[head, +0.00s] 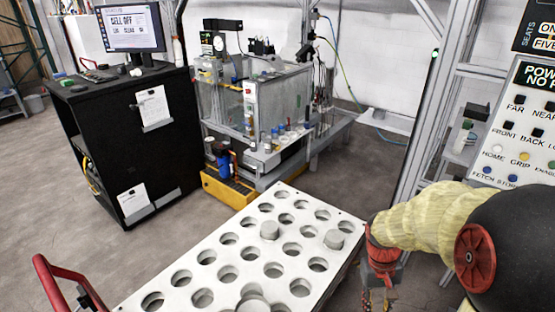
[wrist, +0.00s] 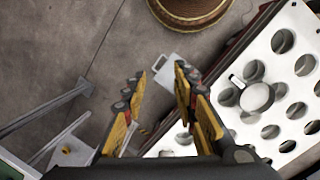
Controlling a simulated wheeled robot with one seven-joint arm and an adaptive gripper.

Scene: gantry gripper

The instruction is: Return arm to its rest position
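My gripper (head: 378,300) hangs at the lower right of the head view, beside the right edge of the white holed rack. It points down, and its tips are cut off or hard to make out there. In the wrist view my gripper (wrist: 158,80) has its two yellow and black fingers apart, with nothing held between them. The floor and a small pale plate (wrist: 170,70) show beyond the fingers. My arm, in a yellow sleeve, reaches in from the right of the head view.
The white rack (head: 217,256) has rows of round holes and a few grey round pieces (head: 334,239). A control panel (head: 520,125) stands close at the right, beside metal framing. A black cabinet (head: 110,160) with a monitor and a machine bench (head: 262,110) stand behind. Open floor lies left.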

